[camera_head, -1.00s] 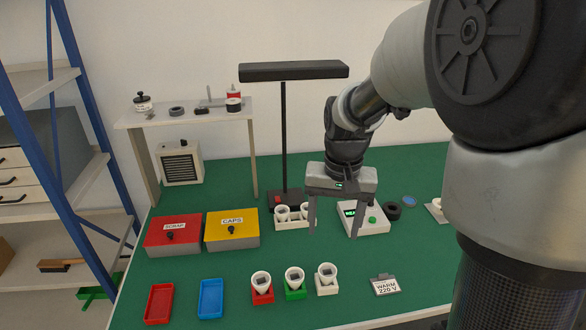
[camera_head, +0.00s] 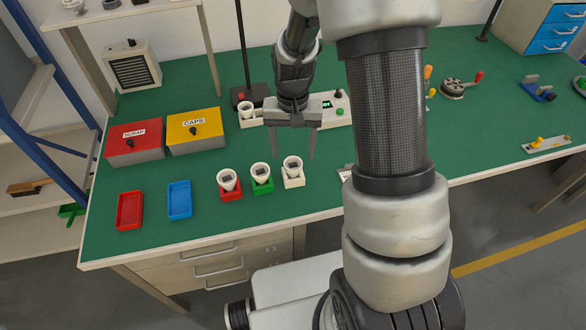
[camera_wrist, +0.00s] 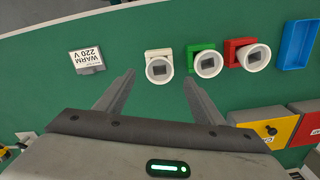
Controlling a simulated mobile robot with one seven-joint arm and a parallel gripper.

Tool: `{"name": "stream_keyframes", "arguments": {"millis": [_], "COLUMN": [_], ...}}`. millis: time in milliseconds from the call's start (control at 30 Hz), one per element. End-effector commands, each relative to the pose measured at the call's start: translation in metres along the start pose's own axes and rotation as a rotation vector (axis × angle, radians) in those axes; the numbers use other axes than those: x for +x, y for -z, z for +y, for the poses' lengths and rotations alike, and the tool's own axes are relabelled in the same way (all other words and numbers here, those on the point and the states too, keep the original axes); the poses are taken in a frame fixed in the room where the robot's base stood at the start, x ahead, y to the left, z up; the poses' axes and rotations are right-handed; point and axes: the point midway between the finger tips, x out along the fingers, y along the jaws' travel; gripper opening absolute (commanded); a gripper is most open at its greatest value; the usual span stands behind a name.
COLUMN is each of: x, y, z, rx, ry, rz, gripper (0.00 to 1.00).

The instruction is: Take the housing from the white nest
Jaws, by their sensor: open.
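The white nest (camera_head: 293,182) stands on the green bench at the right end of a row of three nests. A white cup-shaped housing (camera_head: 292,165) with a dark square inside sits in it. In the wrist view the white nest (camera_wrist: 151,54) and its housing (camera_wrist: 159,69) lie ahead, between the directions of my two fingers. My gripper (camera_head: 292,156) is open and empty, its fingers apart just behind the housing in the head view. In the wrist view my gripper (camera_wrist: 158,84) is also empty, and no finger visibly touches the housing.
Green (camera_head: 262,187) and red (camera_head: 230,193) nests with similar housings stand to the left. Red (camera_head: 130,212) and blue (camera_head: 180,200) trays lie farther left. SCRAP (camera_head: 134,148) and CAPS (camera_head: 196,137) boxes stand behind.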

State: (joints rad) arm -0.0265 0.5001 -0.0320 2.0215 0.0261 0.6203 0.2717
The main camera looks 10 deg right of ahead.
Motion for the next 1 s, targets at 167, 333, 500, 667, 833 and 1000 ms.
{"name": "stream_keyframes", "arguments": {"millis": [167,333,500,667,833,1000], "x": [0.013,0.034,0.057,0.064,0.063,0.063], "y": [-0.001,-0.005,-0.005,-0.005,-0.005,-0.005], "z": [0.000,0.001,0.001,0.001,0.001,0.001], "rx": [0.000,0.000,0.000,0.000,0.000,0.000], "ry": [0.000,-0.001,0.000,0.000,0.000,0.000], "rz": [-0.001,-0.005,-0.002,0.000,0.000,0.000], "gripper": [0.62,0.62,0.62,0.62,0.62,0.34]}}
